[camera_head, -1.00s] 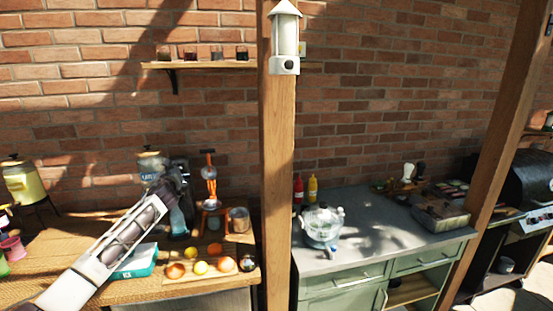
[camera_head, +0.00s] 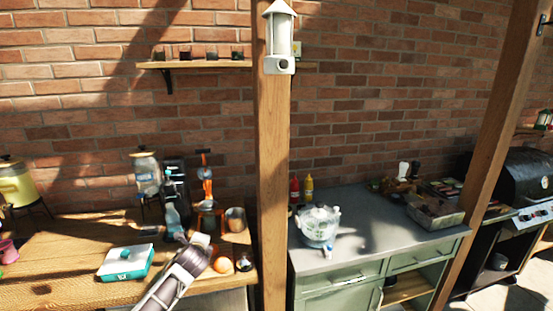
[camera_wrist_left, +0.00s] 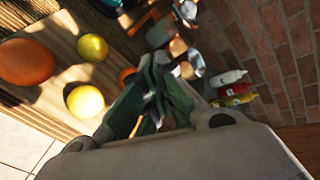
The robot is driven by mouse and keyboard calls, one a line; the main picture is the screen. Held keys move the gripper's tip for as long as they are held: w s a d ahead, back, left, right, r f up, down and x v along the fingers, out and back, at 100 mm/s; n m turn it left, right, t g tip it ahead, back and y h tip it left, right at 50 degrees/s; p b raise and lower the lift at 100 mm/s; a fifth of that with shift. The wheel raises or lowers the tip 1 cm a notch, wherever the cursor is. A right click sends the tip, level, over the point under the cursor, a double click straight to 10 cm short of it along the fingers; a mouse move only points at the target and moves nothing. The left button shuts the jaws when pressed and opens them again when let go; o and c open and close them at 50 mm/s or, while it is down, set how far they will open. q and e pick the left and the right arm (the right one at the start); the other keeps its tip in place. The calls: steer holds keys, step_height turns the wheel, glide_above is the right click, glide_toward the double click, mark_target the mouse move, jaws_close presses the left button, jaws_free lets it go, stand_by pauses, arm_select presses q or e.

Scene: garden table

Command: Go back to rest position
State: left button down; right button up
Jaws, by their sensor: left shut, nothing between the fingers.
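My left arm comes in from the bottom of the head view, over the front of the wooden table (camera_head: 60,250). Its dark forearm ends near the fruit, and the gripper's fingers are not clear there. In the left wrist view my left gripper (camera_wrist_left: 150,105) is shut with nothing held. My right gripper is in neither view.
Oranges (camera_head: 222,265), a teal box (camera_head: 125,262), a clear bottle (camera_head: 173,220) and a metal cup (camera_head: 236,219) stand near the arm. Two lemons (camera_wrist_left: 92,47) show in the wrist view. A wooden post (camera_head: 273,180) rises right of the arm. A glass bowl (camera_head: 318,225) sits on the grey counter.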

arm_select(q)
steer(key=s+d+f+n+g+h, duration=0.15)
steer(key=s+f+n, duration=0.25)
steer(key=s, duration=0.5)
steer(key=s+d+f+n+g, duration=0.3)
steer(key=s+f+n, duration=0.1)
steer(key=s, duration=0.6)
steer(key=s+d+f+n+g+h, duration=0.15)
steer(key=s+f+n, duration=0.25)
steer(key=s, duration=0.5)
steer(key=s+n+g, duration=0.3)
steer(key=s+n, duration=0.4)
steer(key=s, duration=0.8)
step_height(320, 180, down, 35)
steer(key=s+a+g+b, duration=0.1)
steer(key=s+g+b, duration=0.1)
steer(key=s+a+f, duration=0.2)
steer(key=s+f, duration=0.8)
steer(key=s, duration=0.1)
steer(key=s+a+f+g+b, duration=0.1)
steer(key=s+a+f, duration=0.1)
steer(key=s+f, duration=0.9)
steer(key=shift+s+m, duration=0.2)
steer(key=shift+m, duration=0.2)
